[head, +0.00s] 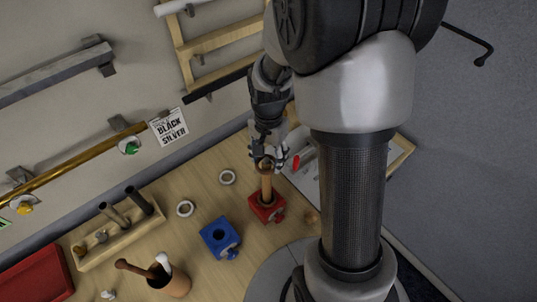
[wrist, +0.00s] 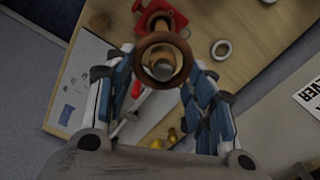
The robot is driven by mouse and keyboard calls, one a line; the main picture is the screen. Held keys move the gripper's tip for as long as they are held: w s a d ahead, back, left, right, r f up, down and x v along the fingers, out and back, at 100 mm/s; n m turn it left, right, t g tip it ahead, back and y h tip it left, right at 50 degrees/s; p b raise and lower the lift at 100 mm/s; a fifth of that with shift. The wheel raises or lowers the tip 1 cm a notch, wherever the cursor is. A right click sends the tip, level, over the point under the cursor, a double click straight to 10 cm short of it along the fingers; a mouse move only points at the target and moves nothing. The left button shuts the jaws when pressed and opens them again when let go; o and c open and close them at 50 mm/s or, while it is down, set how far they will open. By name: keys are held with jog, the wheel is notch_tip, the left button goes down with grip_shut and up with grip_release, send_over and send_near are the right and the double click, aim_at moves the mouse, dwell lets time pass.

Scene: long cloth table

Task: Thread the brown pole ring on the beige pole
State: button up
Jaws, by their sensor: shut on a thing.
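My gripper (head: 268,157) is shut on the brown pole ring (wrist: 139,57), at the top of the beige pole (head: 266,187). The ring also shows as a small brown band in the head view (head: 265,163). The pole stands upright in a red block (head: 267,208) on the table. In the wrist view the pole's rounded end (wrist: 162,70) shows inside the ring's opening. I cannot tell whether the ring is around the end or just above it. The fingers (wrist: 163,72) lie on both sides of the ring.
A blue block (head: 219,238) stands left of the red one. Two pale rings (head: 228,177) (head: 186,208) lie on the table. A wooden rack (head: 119,226) and a brown cup (head: 174,283) stand at left. A gold rail (head: 84,160) runs along the wall.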

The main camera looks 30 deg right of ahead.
jog(key=o, duration=0.9)
notch_tip(320, 180, up, 12)
dwell(0.4)
dwell(0.8)
